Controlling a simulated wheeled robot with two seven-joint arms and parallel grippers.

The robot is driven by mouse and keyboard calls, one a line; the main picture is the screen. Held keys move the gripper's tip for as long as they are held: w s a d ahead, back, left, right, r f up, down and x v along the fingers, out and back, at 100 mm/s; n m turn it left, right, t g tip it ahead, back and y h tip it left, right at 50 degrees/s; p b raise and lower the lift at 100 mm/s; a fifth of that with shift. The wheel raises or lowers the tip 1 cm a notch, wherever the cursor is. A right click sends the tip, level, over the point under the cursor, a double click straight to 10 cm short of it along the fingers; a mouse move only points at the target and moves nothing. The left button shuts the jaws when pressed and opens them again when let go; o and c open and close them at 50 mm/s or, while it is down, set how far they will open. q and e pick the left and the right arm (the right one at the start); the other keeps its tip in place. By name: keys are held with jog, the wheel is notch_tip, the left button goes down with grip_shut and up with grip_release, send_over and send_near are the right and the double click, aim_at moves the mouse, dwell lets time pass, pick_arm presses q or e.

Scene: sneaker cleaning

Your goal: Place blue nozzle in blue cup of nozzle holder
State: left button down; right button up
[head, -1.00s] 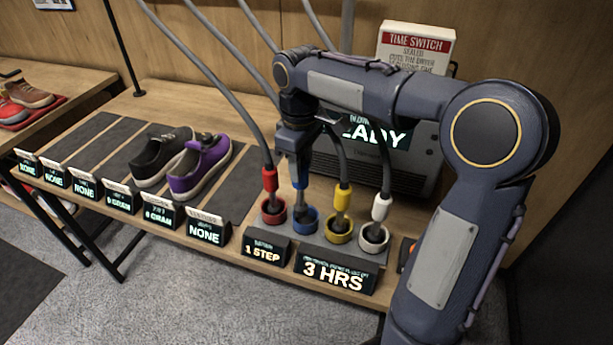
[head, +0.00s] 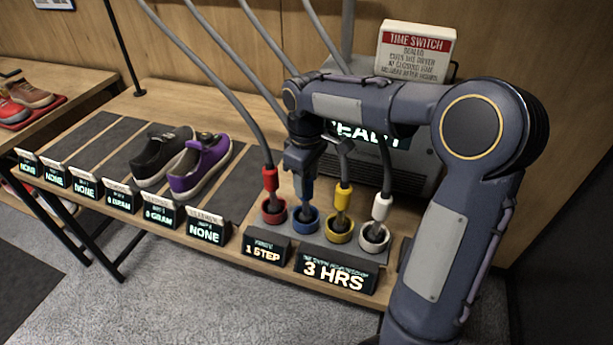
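My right gripper (head: 304,175) points down over the nozzle holder and appears shut on the blue nozzle (head: 304,191), whose upper part it hides. The blue nozzle is about upright, and its dark tip reaches into the opening of the blue cup (head: 307,225). I cannot tell how deep the tip sits. The blue cup is between the red cup (head: 273,217) and the yellow cup (head: 338,236) on the grey nozzle holder (head: 322,244). My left gripper is not in view.
Red (head: 270,180), yellow (head: 343,196) and white (head: 382,207) nozzles stand in their cups, with hoses rising behind. A black shoe (head: 158,155) and a purple shoe (head: 200,168) are to the left. A grey dryer unit (head: 425,170) stands behind my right arm.

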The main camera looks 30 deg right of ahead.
jog(key=shift+o, duration=0.5)
jog(key=shift+r, duration=0.1)
jog(key=shift+r, duration=0.25)
notch_tip(320, 180, up, 11)
jog(key=shift+f+p, duration=0.2)
jog(key=shift+p, duration=0.25)
jog(key=s+a+f+m+t+y, duration=0.1)
jog(key=s+a+f+m+t, duration=0.1)
jog(key=s, duration=0.5)
jog(key=s+a+f+m+t+y, duration=0.1)
jog(key=s+a+f+m, duration=0.2)
jog(key=s, duration=0.4)
jog(key=s+a+f+m+t+y, duration=0.1)
jog(key=s+a+f+m+t, duration=0.1)
jog(key=s, duration=0.6)
notch_tip(320, 180, down, 3)
jog(key=shift+a+r+m+t+y, duration=0.1)
jog(key=shift+a+m+t+y, duration=0.1)
jog(key=shift+m+t+y, duration=0.3)
